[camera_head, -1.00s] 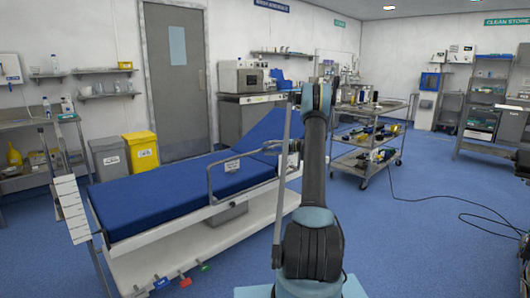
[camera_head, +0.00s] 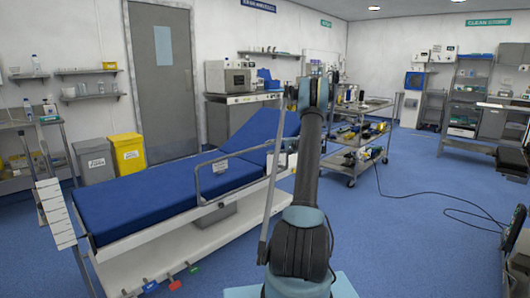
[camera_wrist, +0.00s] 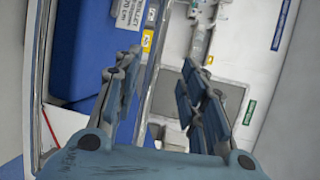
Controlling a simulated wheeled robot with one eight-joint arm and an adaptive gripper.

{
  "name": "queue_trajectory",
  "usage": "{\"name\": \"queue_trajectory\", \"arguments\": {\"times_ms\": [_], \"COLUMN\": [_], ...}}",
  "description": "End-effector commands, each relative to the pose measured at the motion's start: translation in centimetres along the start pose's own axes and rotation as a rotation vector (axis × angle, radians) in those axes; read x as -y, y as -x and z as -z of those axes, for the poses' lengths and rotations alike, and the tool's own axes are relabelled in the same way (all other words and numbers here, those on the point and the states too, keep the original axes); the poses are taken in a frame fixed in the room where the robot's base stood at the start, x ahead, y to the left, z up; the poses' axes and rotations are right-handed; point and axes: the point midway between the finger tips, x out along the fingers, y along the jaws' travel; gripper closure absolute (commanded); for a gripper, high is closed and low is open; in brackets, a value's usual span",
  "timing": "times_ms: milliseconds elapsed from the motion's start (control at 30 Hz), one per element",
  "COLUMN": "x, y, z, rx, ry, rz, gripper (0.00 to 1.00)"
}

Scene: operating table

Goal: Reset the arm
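My arm (camera_head: 308,160) stands upright at the centre of the head view, folded near its top. In the wrist view my gripper (camera_wrist: 158,85) has its two fingers well apart, with nothing between them. The operating table (camera_head: 160,262) with its blue mattress (camera_head: 145,205) is just left of my arm in the head view. The blue mattress also shows at the upper left of the wrist view (camera_wrist: 90,45). My gripper's fingertips cannot be made out in the head view.
A metal trolley (camera_head: 350,140) with tools stands behind my arm to the right. A grey bin (camera_head: 94,160) and a yellow bin (camera_head: 127,154) stand by the door (camera_head: 163,100). A black cable (camera_head: 440,207) lies on the blue floor, which is mostly clear at right.

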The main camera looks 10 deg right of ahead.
Motion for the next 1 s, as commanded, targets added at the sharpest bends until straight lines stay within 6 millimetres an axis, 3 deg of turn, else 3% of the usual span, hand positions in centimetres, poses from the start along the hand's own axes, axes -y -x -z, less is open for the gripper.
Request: {"name": "queue_trajectory", "arguments": {"times_ms": [133,267,600,1000], "x": [1.0,2.6,6.3,7.9], "y": [-0.3,-0.6,-0.5,1.4], "z": [-1.4,-4.1,-13.2,-24.6], "rx": [0.006,0.014,0.041,0.072], "ry": [0.008,0.026,0.085,0.169], "rz": [-0.028,-0.085,-0.262,-0.466], "gripper": [0.62,0.62,0.62,0.62]}}
